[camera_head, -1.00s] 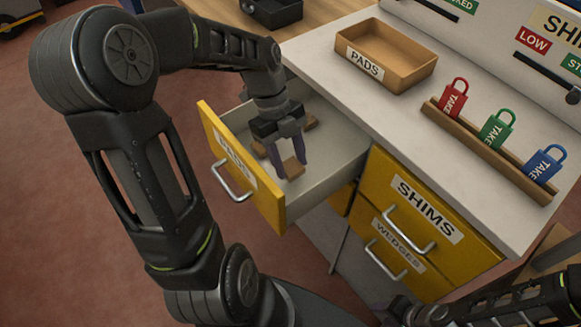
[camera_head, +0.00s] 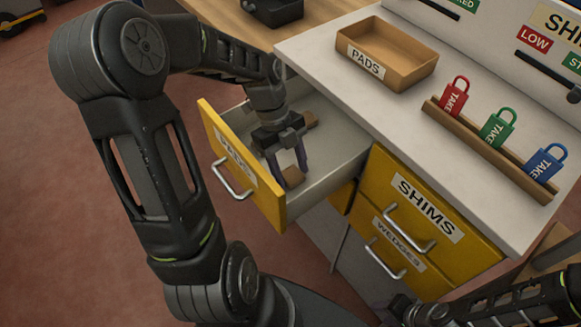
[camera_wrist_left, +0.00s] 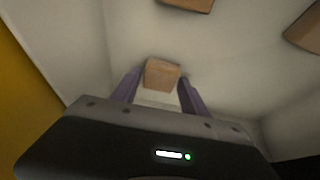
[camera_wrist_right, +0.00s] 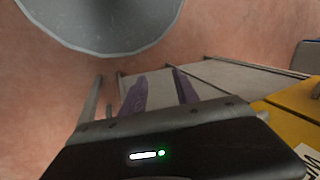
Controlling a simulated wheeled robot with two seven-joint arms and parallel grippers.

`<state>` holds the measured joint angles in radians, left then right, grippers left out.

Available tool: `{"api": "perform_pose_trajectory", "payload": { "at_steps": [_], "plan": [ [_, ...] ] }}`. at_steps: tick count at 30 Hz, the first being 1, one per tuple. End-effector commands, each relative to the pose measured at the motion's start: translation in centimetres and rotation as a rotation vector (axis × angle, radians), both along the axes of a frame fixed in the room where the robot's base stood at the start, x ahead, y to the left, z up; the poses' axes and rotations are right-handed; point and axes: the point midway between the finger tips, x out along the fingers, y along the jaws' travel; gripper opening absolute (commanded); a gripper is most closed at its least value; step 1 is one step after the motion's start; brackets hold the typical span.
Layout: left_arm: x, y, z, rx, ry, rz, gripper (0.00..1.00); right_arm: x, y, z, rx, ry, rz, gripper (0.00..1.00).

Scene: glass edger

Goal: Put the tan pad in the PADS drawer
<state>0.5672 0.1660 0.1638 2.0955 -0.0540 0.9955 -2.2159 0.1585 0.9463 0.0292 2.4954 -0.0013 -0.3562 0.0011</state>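The PADS drawer (camera_head: 230,160) is yellow-fronted and stands pulled open. My left gripper (camera_head: 290,178) points down inside it, near the front. A small tan pad (camera_head: 293,176) is at its fingertips. In the left wrist view, this pad (camera_wrist_left: 162,75) sits between and just beyond the two purple fingers (camera_wrist_left: 158,85), with a small gap visible beside it, so the gripper looks open. Whether the pad touches the drawer floor is hard to tell. Two other tan blocks (camera_wrist_left: 305,28) lie deeper in the drawer. My right gripper (camera_wrist_right: 160,92) is open and empty, away from the drawer.
A tan tray labelled PADS (camera_head: 408,82) stands empty on the white counter. A wooden rack (camera_head: 490,155) holds red, green and blue padlocks. The SHIMS drawer (camera_head: 405,210) and WEDGES drawer (camera_head: 385,250) are shut. A dark bin (camera_head: 272,12) is on the wooden bench behind.

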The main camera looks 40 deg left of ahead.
Motion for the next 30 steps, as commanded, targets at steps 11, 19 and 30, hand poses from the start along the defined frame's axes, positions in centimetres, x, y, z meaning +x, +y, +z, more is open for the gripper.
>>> {"api": "perform_pose_trajectory", "payload": {
  "at_steps": [11,19,30],
  "plan": [
    [0.0,0.0,0.1,0.0,0.0,0.0,0.66,0.0,0.0,0.0,0.0,0.0,0.0,0.36],
    [0.3,0.6,1.7,0.002,-0.004,0.002,0.66,0.0,0.0,0.1,0.0,0.0,0.0,0.36],
    [1.1,3.3,8.4,0.002,-0.004,0.002,0.66,0.0,0.0,-0.4,0.0,0.0,0.0,0.36]
  ]
}}
